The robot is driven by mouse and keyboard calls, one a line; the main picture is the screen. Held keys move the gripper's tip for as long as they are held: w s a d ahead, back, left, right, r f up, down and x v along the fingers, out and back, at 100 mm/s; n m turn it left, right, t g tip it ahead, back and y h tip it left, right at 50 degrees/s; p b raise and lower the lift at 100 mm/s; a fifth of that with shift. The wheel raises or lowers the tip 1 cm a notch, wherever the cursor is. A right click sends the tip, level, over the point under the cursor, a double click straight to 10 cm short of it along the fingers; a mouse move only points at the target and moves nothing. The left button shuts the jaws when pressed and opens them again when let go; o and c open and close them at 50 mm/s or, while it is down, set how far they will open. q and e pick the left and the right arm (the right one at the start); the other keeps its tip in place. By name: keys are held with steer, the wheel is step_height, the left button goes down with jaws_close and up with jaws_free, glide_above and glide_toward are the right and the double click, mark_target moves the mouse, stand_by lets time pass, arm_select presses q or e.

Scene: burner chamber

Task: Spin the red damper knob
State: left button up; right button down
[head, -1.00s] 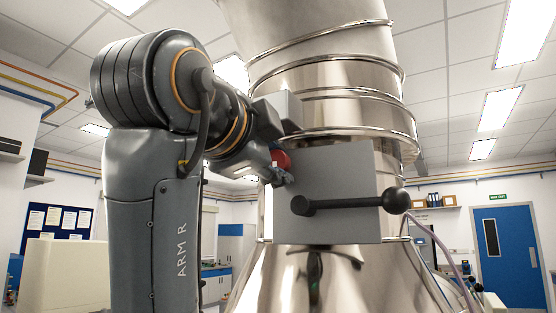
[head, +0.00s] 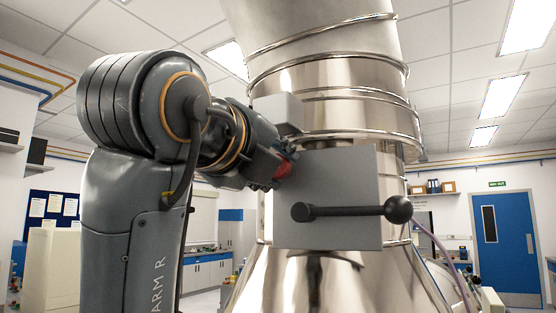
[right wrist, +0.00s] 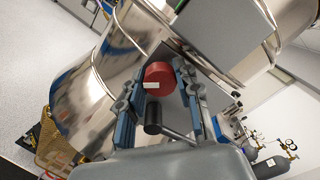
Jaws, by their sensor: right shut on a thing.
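The red damper knob (head: 284,168) shows in the head view as a small red patch at the left edge of the grey plate (head: 342,178), mostly hidden by my right gripper (head: 274,172). In the right wrist view the knob (right wrist: 158,72) is a round red disc with a pale mark near its lower edge. My right gripper (right wrist: 158,88) has one blue-and-grey finger on each side of the knob and is shut on it. My left gripper is in neither view.
A black lever with a ball end (head: 398,209) stands across the front of the grey plate. The large shiny metal chamber (head: 335,115) fills the middle. A dark cylinder on a metal rod (right wrist: 153,117) lies below the knob in the wrist view.

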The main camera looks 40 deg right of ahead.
steer(key=m, duration=0.3)
steer(key=shift+r+p, duration=0.15)
steer(key=shift+p, duration=0.2)
steer(key=shift+m, duration=0.8)
steer(key=m+p, duration=0.1)
steer(key=m, duration=0.3)
steer(key=c, duration=0.6)
jaws_free()
steer(key=shift+c, duration=0.2)
steer(key=v, duration=0.6)
